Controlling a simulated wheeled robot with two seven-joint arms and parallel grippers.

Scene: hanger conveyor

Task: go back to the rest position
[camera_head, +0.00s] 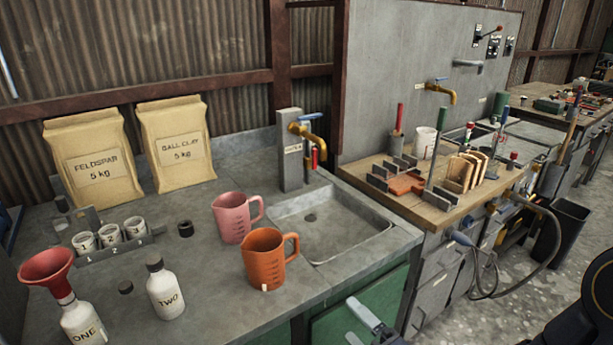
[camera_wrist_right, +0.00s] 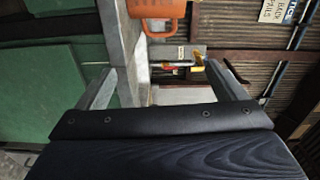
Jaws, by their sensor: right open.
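My right gripper (camera_head: 362,318) shows at the bottom edge of the head view, in front of the green cabinet and below the counter edge. In the right wrist view its two grey fingers (camera_wrist_right: 162,82) stand wide apart with nothing between them. An orange measuring jug (camera_head: 265,259) stands upright on the counter near its front edge; its lower part also shows at the top of the right wrist view (camera_wrist_right: 157,17), apart from the fingers. A pink measuring jug (camera_head: 232,218) stands behind it. My left gripper is not in view.
The grey counter (camera_head: 217,289) holds a sink (camera_head: 335,235), a bottle marked TWO (camera_head: 166,293), a bottle marked ONE (camera_head: 84,325) with a red funnel, and two paper sacks. A wooden-topped bench (camera_head: 440,212) with tools stands to the right. Grey floor shows at the right.

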